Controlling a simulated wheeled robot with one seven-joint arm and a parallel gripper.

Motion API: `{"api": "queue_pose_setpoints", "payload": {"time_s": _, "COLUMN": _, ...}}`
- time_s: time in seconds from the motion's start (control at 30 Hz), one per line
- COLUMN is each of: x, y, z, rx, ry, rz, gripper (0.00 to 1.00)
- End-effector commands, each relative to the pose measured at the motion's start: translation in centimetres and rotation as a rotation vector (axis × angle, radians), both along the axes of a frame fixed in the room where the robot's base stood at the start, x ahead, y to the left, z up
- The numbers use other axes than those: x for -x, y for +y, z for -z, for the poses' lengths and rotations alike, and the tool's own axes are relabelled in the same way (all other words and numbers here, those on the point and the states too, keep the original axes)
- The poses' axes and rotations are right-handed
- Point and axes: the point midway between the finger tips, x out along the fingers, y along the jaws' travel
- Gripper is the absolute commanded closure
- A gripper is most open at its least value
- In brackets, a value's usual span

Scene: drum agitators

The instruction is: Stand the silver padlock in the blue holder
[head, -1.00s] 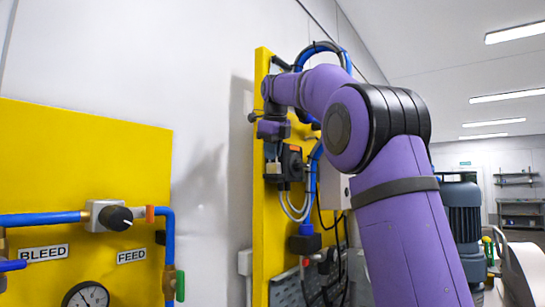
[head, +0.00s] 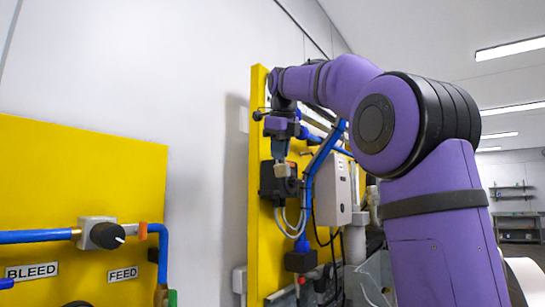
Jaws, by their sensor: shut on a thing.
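My gripper (head: 281,156) points down in front of the tall yellow panel, at the end of my purple arm. It is shut on a small pale, tan-looking block (head: 283,170). The block is too small to tell whether it is the silver padlock. It overlaps a black box on the panel in the picture, and I cannot tell whether they touch. I do not make out a blue holder in this view.
The tall yellow panel (head: 257,215) carries a black box (head: 268,183), blue pipes (head: 318,165) and a white box (head: 332,192). A nearer yellow board (head: 70,180) at the left has a black knob (head: 107,235). Bare white wall lies between them.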

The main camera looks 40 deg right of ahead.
Motion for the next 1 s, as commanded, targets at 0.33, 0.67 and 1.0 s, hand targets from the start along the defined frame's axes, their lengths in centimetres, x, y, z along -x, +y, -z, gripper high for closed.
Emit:
{"api": "queue_pose_setpoints", "payload": {"time_s": 0.33, "x": 6.7, "y": 1.1, "z": -0.6, "rx": 0.0, "ry": -0.001, "rz": -0.001, "gripper": 1.0}}
{"api": "queue_pose_setpoints", "payload": {"time_s": 0.67, "x": 8.6, "y": 1.5, "z": -1.3, "rx": 0.0, "ry": 0.0, "rz": -0.001, "gripper": 1.0}}
{"api": "queue_pose_setpoints", "payload": {"time_s": 1.0, "x": 8.6, "y": 1.5, "z": -2.4, "rx": 0.0, "ry": 0.0, "rz": -0.001, "gripper": 1.0}}
